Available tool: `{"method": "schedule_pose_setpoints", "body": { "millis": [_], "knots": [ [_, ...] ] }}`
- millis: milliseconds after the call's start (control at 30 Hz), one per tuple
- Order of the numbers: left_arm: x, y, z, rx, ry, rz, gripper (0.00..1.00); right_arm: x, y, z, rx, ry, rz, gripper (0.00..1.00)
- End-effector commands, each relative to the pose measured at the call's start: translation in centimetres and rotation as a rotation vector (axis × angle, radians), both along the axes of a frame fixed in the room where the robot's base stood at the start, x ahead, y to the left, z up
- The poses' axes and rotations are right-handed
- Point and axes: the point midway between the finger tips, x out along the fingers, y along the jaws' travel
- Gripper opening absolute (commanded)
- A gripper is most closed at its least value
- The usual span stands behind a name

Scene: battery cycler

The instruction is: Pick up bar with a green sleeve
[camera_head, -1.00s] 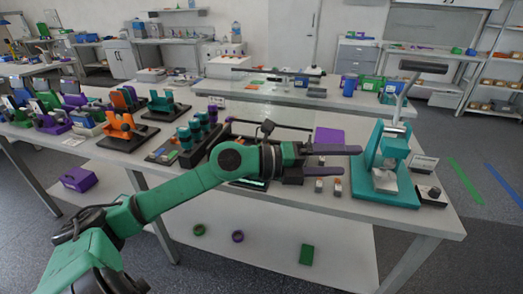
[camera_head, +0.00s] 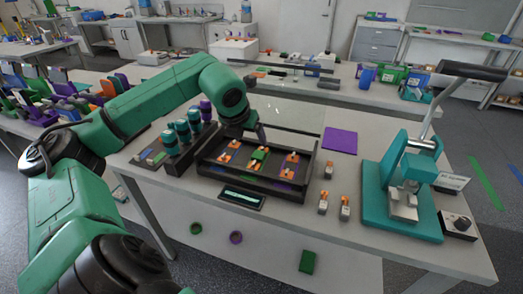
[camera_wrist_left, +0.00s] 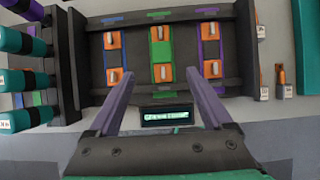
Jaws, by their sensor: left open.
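A bar with a green sleeve (camera_head: 259,155) lies in the middle slot of a black tray (camera_head: 233,180), with orange clips at its ends. My right gripper is not in view.
A rack of teal cylinders (camera_head: 183,130) stands left of the tray. A small display (camera_head: 242,197) sits in front of it. Small orange-topped parts (camera_head: 323,203) and a teal press (camera_head: 402,185) stand to the right. A purple mat (camera_head: 340,141) lies behind.

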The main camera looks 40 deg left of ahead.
Motion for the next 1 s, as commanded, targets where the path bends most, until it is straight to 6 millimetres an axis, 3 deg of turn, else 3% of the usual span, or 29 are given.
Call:
{"method": "schedule_pose_setpoints", "body": {
  "millis": [100,200,300,500,600,767,800,1000],
  "knots": [
    [1.5,0.4,-2.3,-0.008,0.003,0.000,0.84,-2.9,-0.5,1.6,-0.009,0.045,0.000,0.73],
    [2.4,0.7,-4.0,-0.007,0.001,-0.001,0.84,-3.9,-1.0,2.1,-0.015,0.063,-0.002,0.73],
    [3.0,0.9,-5.1,-0.006,0.002,-0.001,0.84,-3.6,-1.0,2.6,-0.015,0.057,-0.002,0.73],
    [5.0,1.3,-8.2,-0.008,0.001,-0.002,0.84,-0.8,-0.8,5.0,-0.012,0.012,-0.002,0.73],
    [5.4,1.5,-9.3,-0.004,0.001,-0.001,0.84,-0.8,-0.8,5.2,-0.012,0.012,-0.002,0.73],
    [5.5,1.6,-9.5,-0.001,0.000,-0.003,0.84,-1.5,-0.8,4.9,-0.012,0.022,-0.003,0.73],
    [5.5,1.6,-9.5,-0.001,0.000,-0.002,0.80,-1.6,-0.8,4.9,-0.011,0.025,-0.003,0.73],
    [5.5,1.6,-9.5,-0.002,0.000,-0.002,0.03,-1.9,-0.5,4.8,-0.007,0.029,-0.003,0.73]
  ]
}}
